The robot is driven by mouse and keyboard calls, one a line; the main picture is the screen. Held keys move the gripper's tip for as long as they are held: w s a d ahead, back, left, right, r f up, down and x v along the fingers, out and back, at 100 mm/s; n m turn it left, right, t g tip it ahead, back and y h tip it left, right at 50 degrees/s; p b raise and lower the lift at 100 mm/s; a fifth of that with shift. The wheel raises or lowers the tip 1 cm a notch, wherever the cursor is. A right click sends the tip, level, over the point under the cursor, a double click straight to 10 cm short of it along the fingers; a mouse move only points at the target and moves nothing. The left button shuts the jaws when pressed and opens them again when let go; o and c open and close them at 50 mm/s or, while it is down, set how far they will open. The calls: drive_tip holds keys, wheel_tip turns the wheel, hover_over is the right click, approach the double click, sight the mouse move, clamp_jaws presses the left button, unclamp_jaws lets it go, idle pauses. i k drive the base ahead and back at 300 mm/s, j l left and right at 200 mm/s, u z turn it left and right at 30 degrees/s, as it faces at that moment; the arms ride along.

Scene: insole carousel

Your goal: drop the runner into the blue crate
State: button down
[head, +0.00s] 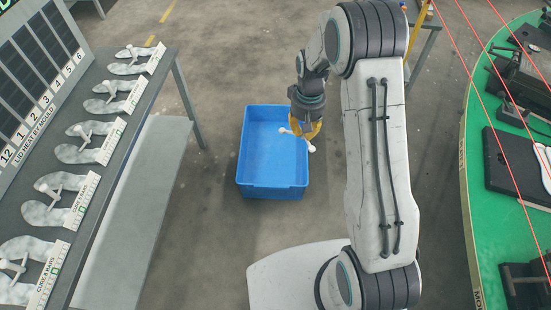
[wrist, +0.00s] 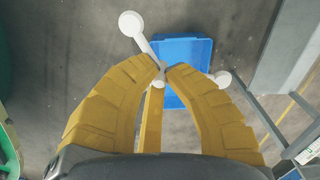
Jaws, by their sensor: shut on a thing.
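The runner (wrist: 145,43) is a white branching piece with round knobs at its ends. My gripper (wrist: 163,70) has its yellow fingers shut on the middle of it, and the arms stick out on both sides. In the head view, my gripper (head: 304,130) points down in front of the right side of the blue crate, with a white end of the runner (head: 311,148) showing past the crate's right edge. The blue crate (head: 272,191) stands on the floor and looks empty where visible. In the wrist view the crate (wrist: 195,50) lies below and beyond the fingertips.
A grey rack table (head: 150,85) at left holds several pale insole pairs, each with a runner-like piece. A green carousel (head: 485,250) with dark moulds stands at right, behind red lines. Grey floor around the crate is clear.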

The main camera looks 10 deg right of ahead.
sight(276, 153)
drive_tip(key=i+l+u, duration=0.25)
drive_tip(key=l+u, duration=0.2)
drive_tip(key=l, duration=0.15)
drive_tip(key=i+l+u, duration=0.4)
drive_tip(key=l+u, duration=0.25)
drive_tip(key=l, duration=0.2)
drive_tip(key=i+l+u, duration=0.1)
drive_tip(key=l+u, duration=0.25)
drive_tip(key=l, duration=0.25)
drive_tip(key=l+u, duration=0.4)
drive_tip(key=l, duration=0.2)
drive_tip(key=i+l+u, duration=0.1)
drive_tip(key=l+u, duration=0.25)
drive_tip(key=l, duration=0.2)
drive_tip(key=l+u, duration=0.4)
drive_tip(key=l, duration=0.15)
drive_tip(key=k+l+u, duration=0.1)
drive_tip(key=l+u, duration=0.25)
drive_tip(key=l, duration=0.25)
